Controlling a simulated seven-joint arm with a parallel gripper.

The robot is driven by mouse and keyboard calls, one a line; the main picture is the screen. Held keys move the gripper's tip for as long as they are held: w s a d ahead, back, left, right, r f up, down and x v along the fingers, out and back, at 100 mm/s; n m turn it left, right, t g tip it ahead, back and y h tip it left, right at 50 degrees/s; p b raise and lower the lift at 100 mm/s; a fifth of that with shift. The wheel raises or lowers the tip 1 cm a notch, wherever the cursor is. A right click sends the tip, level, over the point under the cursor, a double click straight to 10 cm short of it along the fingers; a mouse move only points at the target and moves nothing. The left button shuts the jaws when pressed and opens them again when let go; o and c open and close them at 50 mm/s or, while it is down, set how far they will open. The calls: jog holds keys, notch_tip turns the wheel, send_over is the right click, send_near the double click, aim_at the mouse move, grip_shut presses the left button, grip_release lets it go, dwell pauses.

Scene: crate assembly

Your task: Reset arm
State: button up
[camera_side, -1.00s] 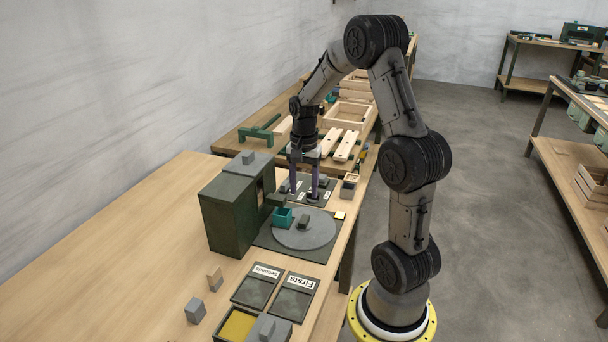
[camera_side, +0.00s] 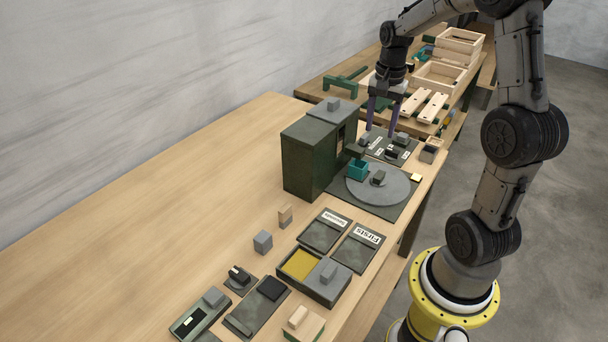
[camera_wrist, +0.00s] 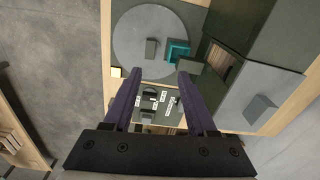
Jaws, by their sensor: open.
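My gripper (camera_side: 379,133) is open and empty, with its two purple fingers pointing down over the far part of the workbench. In the wrist view it also shows (camera_wrist: 160,85), with the fingers apart and nothing between them. Beneath or just behind the fingertips is a dark labelled tray (camera_side: 402,153) with several small dark and grey pieces. I cannot tell the exact height of the fingertips above it.
A green cabinet (camera_side: 308,160) stands left of the gripper. A grey turntable (camera_side: 396,189) with a dark block and a teal cup (camera_side: 357,170) lie in front. Wooden crates (camera_side: 437,76) sit on the far table. The bench's left side is clear.

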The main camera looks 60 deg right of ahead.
jog(key=s+a+r+n+t, duration=0.1)
jog(key=a+r+n+t, duration=0.15)
jog(key=a+r, duration=0.4)
jog(key=a+r+n+t, duration=0.1)
jog(key=a+r+n, duration=0.3)
jog(key=a, duration=0.5)
jog(key=s+a+f+n+t, duration=0.1)
jog(key=s+a+f+n, duration=0.1)
jog(key=s+a+n, duration=0.6)
jog(key=s+n, duration=0.2)
jog(key=s, duration=0.1)
jog(key=shift+s+t, duration=0.3)
jog(key=shift+t, duration=0.05)
